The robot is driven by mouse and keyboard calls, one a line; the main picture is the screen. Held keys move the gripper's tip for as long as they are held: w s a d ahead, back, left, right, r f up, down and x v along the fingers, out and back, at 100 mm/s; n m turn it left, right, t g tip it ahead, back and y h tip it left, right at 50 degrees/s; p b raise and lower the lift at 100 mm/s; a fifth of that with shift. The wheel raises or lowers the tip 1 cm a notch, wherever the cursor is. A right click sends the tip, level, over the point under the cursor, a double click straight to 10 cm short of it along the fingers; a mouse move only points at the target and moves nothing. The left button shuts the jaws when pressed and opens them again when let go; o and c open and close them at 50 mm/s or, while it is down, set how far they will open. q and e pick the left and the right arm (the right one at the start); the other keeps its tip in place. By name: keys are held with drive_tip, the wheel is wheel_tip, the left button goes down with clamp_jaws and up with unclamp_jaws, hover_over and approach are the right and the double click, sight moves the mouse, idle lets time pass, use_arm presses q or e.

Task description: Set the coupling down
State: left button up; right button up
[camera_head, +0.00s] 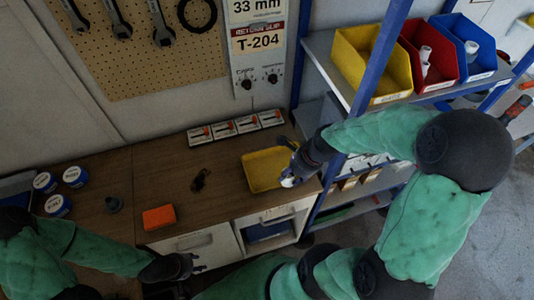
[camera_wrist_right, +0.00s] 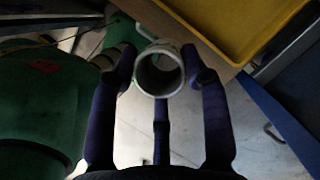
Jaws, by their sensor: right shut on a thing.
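The coupling (camera_wrist_right: 159,72), a pale grey-white hollow ring or short tube, is in my right gripper (camera_wrist_right: 160,75), shown in the right wrist view with fingers on both sides of it. In the head view the right gripper (camera_head: 291,174) is at the right end of the workbench, beside the right edge of the yellow tray (camera_head: 247,182). A small pale part of the coupling (camera_head: 287,182) shows there. The tray also shows in the right wrist view (camera_wrist_right: 215,28). My left gripper (camera_head: 187,267) is low in front of the bench; its fingers are too small to read.
The wooden bench (camera_head: 165,170) holds an orange block (camera_head: 159,217), a dark small item (camera_head: 201,180), blue-and-white cans (camera_head: 74,177) and several cards at the back. A blue-post shelf (camera_head: 375,45) with yellow, red and blue bins stands close right of my right gripper.

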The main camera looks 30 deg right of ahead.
drive_tip(key=shift+w+m, duration=0.15)
drive_tip(key=shift+m, duration=0.15)
drive_tip(key=w+f, duration=0.3)
drive_tip(key=w, duration=0.1)
drive_tip(key=w+a+f, duration=0.1)
drive_tip(key=w+f, duration=0.1)
drive_tip(key=w, duration=0.2)
drive_tip(key=w+a+f+b, duration=0.1)
drive_tip(key=w+f, duration=0.2)
drive_tip(key=w, duration=0.1)
drive_tip(key=shift+w+f, duration=0.15)
drive_tip(key=shift+f, duration=0.2)
drive_tip(key=shift+w+a+f, duration=0.15)
drive_tip(key=shift+w+f, duration=0.2)
drive_tip(key=shift+f, duration=0.1)
wheel_tip(320, 180, down, 3)
drive_tip(key=shift+w+f+b, duration=0.15)
drive_tip(key=shift+b, duration=0.15)
